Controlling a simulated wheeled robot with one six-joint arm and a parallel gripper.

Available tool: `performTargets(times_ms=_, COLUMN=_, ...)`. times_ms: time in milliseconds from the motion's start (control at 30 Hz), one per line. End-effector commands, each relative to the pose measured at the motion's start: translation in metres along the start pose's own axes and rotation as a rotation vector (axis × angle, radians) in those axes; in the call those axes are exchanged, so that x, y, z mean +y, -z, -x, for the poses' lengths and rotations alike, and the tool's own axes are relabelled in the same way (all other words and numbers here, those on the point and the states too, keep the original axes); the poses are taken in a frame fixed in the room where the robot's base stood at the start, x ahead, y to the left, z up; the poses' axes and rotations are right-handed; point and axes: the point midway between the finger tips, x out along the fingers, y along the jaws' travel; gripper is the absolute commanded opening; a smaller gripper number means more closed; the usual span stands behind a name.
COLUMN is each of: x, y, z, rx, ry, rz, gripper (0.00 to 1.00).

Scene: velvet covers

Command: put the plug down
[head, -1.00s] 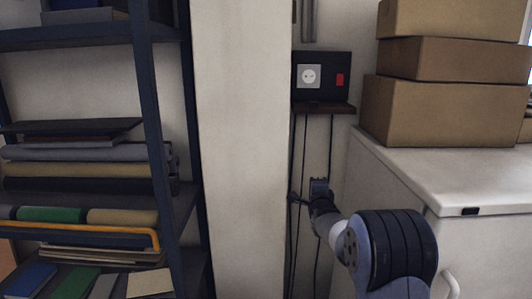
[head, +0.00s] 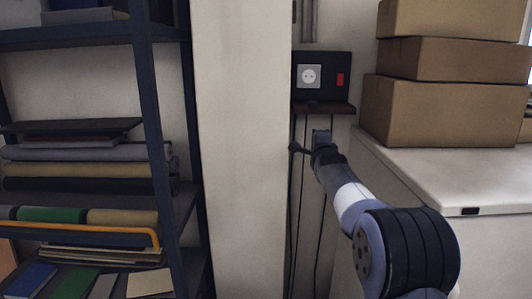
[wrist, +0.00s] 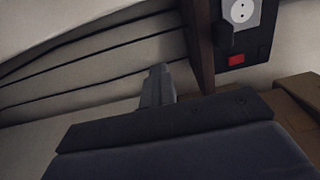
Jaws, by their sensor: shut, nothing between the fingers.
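A small dark block that looks like the plug (wrist: 226,38) rests on the narrow brown shelf (wrist: 202,50), beside the white socket (wrist: 241,12) and apart from my gripper. In the head view the shelf (head: 335,109) is under the socket (head: 310,76), and the dark plug is hard to tell from its surface. My gripper (head: 321,136) is just below the shelf, in front of the hanging cables. In the wrist view its fingers (wrist: 156,82) are together with nothing between them.
Dark cables (head: 293,215) hang along the wall below the shelf. A pale pillar (head: 240,150) and a loaded rack (head: 150,120) stand left. A white cabinet (head: 450,175) with stacked cardboard boxes (head: 445,110) stands right. A red switch (head: 340,80) is beside the socket.

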Motion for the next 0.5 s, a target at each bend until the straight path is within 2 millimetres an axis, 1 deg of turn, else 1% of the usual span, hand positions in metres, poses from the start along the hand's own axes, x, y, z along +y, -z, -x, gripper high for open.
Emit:
performTargets(times_ms=300, x=0.002, y=0.0, z=0.0, rx=0.0, ry=0.0, rz=0.0, gripper=0.0)
performTargets(times_ms=367, x=0.006, y=0.0, z=-0.001, rx=0.0, ry=0.0, rz=0.0, gripper=0.0)
performTargets(times_ms=500, x=0.025, y=0.0, z=-0.002, rx=0.0, ry=-0.003, rz=0.0, gripper=0.0)
